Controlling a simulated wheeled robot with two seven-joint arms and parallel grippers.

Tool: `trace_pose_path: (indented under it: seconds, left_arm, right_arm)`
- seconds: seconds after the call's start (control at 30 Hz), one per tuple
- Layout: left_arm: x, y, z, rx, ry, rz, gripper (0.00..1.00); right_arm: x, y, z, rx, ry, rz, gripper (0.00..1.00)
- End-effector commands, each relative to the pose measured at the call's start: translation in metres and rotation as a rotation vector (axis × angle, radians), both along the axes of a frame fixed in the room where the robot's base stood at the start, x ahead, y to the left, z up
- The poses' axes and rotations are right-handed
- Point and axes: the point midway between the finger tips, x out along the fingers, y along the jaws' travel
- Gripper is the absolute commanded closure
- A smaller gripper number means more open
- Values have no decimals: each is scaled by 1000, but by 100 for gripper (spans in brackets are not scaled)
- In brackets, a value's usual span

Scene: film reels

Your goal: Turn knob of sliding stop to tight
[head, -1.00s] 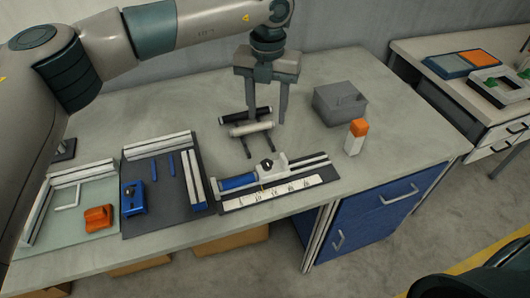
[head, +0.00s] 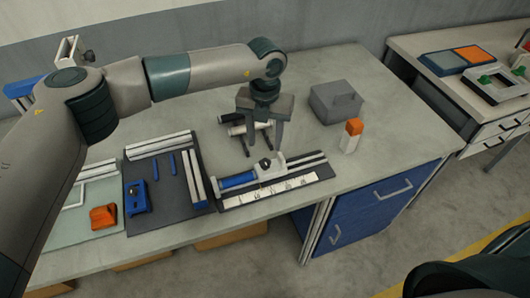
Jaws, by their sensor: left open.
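The sliding stop (head: 279,167) is a pale block on a metal rail, mounted on a dark board with a white printed scale (head: 266,191). Its small black knob (head: 265,163) sticks up on top. One finger is at each side of the knob in the picture; the height gap is hard to tell. The knob's mark is too small to read. My right gripper is not in view.
Behind the gripper lie a black and a white roller (head: 240,129), partly hidden. A dark board with a blue tool (head: 137,197) and an orange block (head: 103,216) are at left.

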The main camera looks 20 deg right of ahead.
Motion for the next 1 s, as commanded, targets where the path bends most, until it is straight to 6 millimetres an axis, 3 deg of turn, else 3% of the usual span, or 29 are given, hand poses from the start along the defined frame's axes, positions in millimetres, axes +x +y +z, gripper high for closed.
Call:
trace_pose_path:
  seconds: [0.3, 0.5, 0.93, 1.0]
  left_arm:
    - [-1, 0, -53, 1, 3, 0, 54]
    - [0, 0, -75, 1, 1, 2, 54]
    - [0, 0, -83, 0, 0, 0, 54]
    - [0, 0, -83, 0, 0, 0, 69]
  right_arm:
    - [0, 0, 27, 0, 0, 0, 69]
    - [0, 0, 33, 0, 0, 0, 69]
    - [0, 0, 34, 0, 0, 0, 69]
    - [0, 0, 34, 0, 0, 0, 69]
